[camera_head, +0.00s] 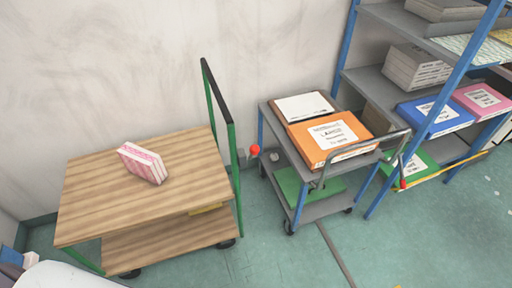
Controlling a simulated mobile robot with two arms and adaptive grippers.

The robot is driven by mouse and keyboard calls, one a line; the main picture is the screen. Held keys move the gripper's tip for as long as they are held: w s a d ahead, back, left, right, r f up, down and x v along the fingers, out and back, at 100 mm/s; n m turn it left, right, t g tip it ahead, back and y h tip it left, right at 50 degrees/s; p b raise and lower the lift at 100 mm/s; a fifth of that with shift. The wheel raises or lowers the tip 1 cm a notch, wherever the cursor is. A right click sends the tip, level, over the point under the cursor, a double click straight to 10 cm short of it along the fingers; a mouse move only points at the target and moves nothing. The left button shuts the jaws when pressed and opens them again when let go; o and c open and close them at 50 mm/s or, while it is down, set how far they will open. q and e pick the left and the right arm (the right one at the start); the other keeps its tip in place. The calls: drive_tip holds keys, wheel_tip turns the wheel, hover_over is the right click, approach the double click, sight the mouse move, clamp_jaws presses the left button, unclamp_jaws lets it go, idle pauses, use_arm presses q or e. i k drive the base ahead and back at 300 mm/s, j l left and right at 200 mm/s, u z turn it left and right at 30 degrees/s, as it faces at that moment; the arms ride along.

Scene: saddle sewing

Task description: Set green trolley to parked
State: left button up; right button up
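The green trolley (100,205) stands at the left by the wall. It has a wooden top deck, a wooden lower deck (170,240), dark wheels and a tall green and black handle frame (222,125) at its right end. A pink and white box (142,163) sits on its top deck. Neither of my grippers shows in the head view.
A small grey cart (312,210) with blue posts stands right of the trolley, carrying an orange box (330,140) and a white-topped box (303,106). A blue-framed shelf (400,85) with boxes and binders fills the right. A red ball-like knob (254,150) shows between trolley and cart. Green floor (270,260) is clear in front.

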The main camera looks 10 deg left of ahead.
sight(140, 222)
drive_tip(key=u, duration=1.6)
